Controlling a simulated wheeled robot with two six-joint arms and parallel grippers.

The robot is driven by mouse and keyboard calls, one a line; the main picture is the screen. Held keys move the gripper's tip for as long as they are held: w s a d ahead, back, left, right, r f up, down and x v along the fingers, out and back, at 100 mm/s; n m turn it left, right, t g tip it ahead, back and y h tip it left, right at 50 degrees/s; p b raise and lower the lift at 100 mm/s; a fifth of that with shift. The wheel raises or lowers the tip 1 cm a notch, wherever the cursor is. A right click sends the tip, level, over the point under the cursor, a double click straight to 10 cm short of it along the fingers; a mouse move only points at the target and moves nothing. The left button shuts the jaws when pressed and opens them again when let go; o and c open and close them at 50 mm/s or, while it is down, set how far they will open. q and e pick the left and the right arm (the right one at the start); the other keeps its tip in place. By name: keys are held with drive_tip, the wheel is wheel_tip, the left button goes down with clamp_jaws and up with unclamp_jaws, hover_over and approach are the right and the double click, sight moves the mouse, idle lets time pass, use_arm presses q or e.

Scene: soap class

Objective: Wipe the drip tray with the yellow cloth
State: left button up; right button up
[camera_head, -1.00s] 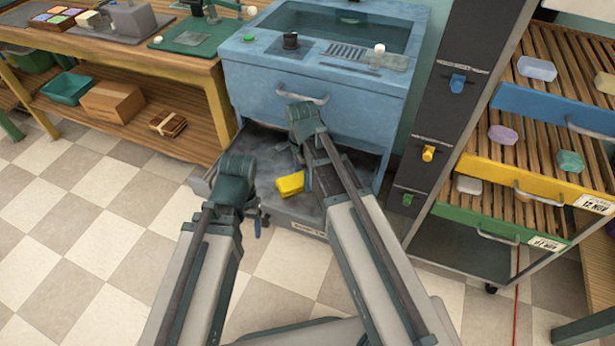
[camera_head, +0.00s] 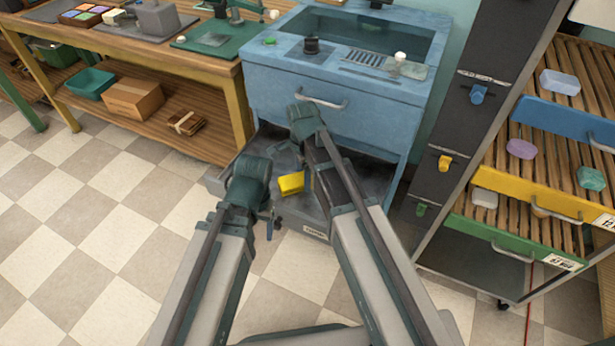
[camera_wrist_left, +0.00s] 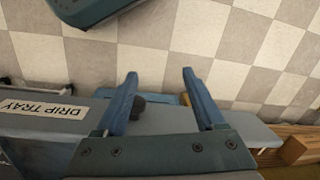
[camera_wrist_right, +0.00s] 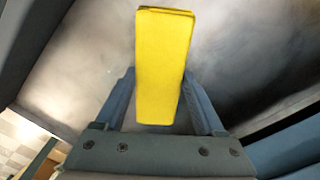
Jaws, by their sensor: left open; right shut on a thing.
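The drip tray (camera_head: 372,163) is a grey, pulled-out drawer under the blue cabinet, with dark smudges on its floor (camera_wrist_right: 95,50). Its "DRIP TRAY" label (camera_wrist_left: 42,108) shows in the left wrist view. The yellow cloth (camera_head: 291,184) is a folded block over the tray; in the right wrist view (camera_wrist_right: 163,65) it sticks out between the fingers. My right gripper (camera_head: 300,172) is shut on it. Whether the cloth touches the tray floor I cannot tell. My left gripper (camera_wrist_left: 158,75) is open and empty, by the tray's front left side.
The blue cabinet (camera_head: 350,125) with a handle stands behind the tray. A wooden bench (camera_head: 215,85) is on the left, with a teal bin (camera_head: 90,84) and a cardboard box (camera_head: 134,98) below. A rack with coloured drawers (camera_head: 520,196) is on the right. The checkered floor at left is clear.

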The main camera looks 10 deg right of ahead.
sight(277, 173)
drive_tip(key=shift+w+a, duration=0.7)
drive_tip(key=shift+a, duration=0.35)
drive_tip(key=shift+w+a+f, duration=0.1)
drive_tip(key=shift+w+a, duration=0.35)
drive_tip(key=shift+a, duration=0.25)
drive_tip(key=shift+w+a, duration=0.45)
drive_tip(key=shift+a, duration=0.25)
drive_tip(key=shift+w+a, duration=0.5)
drive_tip(key=shift+a, duration=0.2)
drive_tip(key=shift+w+a, duration=0.5)
drive_tip(key=shift+a, duration=0.2)
wheel_tip(277, 173, up, 6)
drive_tip(key=p, duration=0.6)
drive_tip(key=shift+d, duration=0.1)
